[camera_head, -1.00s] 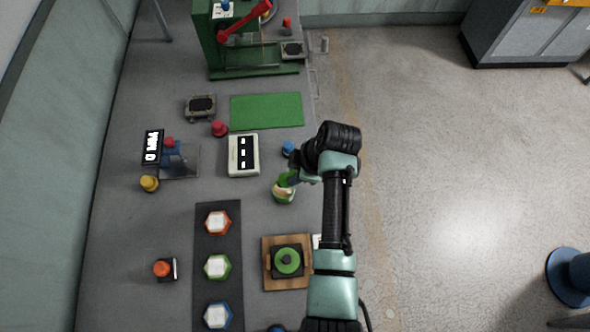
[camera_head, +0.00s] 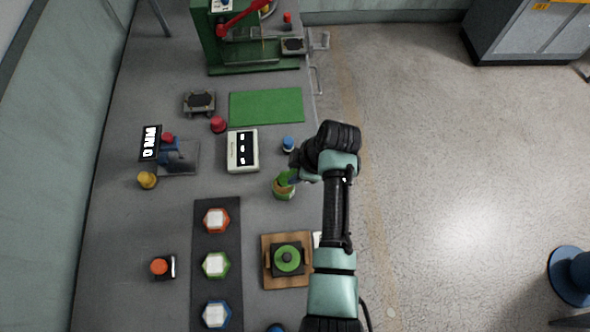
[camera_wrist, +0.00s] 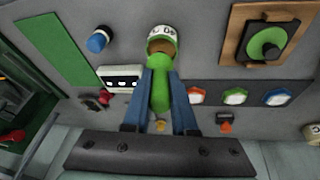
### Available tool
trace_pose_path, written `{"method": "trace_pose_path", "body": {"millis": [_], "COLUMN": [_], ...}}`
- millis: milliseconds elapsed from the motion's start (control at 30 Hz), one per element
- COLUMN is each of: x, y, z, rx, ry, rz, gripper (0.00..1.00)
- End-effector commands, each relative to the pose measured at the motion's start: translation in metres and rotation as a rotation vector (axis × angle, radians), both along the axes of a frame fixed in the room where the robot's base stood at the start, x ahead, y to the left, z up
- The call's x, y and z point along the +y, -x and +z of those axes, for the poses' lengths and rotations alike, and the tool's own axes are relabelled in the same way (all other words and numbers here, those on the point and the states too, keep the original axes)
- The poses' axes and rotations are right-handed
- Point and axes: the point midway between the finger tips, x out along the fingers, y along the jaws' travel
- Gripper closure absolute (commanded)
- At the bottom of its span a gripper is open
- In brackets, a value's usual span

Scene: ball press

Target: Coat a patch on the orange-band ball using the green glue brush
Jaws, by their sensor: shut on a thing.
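My gripper (camera_wrist: 158,78) is shut on the green handle of the glue brush (camera_wrist: 159,92). The handle leads to the mouth of a white and green pot (camera_wrist: 162,33), and the brush's tip is hidden there. In the head view my gripper (camera_head: 294,177) is at the pot (camera_head: 283,192), near the table's right edge. An orange-edged hexagonal piece with a white top (camera_head: 215,220) sits on a dark strip (camera_head: 203,264); I cannot tell whether it is the orange-band ball or holds it. It also shows in the wrist view (camera_wrist: 196,96).
Green-edged (camera_head: 216,265) and blue-edged (camera_head: 216,314) pieces share the strip. A wooden board (camera_head: 270,277) with a green round part stands right of it. A white box (camera_head: 242,166), blue knob (camera_head: 288,144) and green mat (camera_head: 266,106) lie beyond. A green press (camera_head: 207,38) stands at the back.

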Motion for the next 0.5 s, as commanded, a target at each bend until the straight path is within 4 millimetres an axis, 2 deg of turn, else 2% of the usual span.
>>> {"method": "trace_pose_path", "body": {"millis": [500], "x": [0.0001], "y": [0.0], "z": [-0.0067], "rx": [0.0], "ry": [0.0], "rz": [0.0], "gripper": [1.0]}}
